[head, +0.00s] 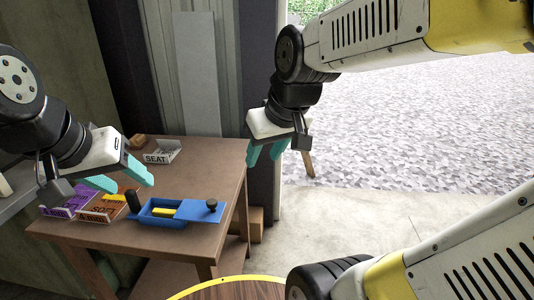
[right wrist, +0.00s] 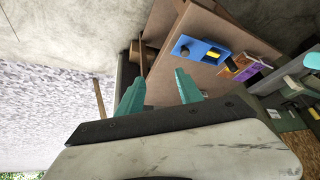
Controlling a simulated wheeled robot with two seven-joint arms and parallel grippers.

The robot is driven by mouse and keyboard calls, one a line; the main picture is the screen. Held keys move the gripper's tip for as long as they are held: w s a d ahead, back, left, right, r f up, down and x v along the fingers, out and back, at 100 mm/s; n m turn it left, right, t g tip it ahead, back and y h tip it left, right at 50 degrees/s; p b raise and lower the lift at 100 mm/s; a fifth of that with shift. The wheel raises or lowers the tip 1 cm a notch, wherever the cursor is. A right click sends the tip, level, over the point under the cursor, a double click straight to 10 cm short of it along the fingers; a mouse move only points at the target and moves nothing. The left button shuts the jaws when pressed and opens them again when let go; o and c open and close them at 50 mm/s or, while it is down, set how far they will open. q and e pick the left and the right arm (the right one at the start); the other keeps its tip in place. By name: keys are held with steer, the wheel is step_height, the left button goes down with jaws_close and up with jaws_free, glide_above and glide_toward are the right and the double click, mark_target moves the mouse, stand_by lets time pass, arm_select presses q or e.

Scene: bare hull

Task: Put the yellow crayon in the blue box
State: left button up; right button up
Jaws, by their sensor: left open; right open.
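The blue box (head: 186,214) stands on the brown table, its right part covered by a flat blue top with a black knob (head: 211,204). A yellow bar, which looks like the yellow crayon (head: 163,212), lies in the box's open left part. The box (right wrist: 197,46) and the yellow bar (right wrist: 212,54) also show in the right wrist view. My left gripper (head: 124,178) is open and empty, above the table's left side, up and left of the box in the picture. My right gripper (head: 266,153) is open and empty, beyond the table's right edge; its fingers show in the right wrist view (right wrist: 160,82).
A black cylinder (head: 133,201) stands at the box's left end. Orange (head: 101,207) and purple (head: 68,206) labelled trays lie left of it. A white holder marked SEAT (head: 162,152) and a small brown block (head: 138,140) are at the table's back. The table's (head: 214,165) back right is clear.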

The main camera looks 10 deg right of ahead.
steer(key=s, duration=0.1)
steer(key=s+d+m, duration=0.1)
steer(key=s, duration=0.1)
steer(key=s+d+r+m, duration=0.1)
steer(key=shift+s+t+y, duration=0.3)
steer(key=shift+s, duration=0.05)
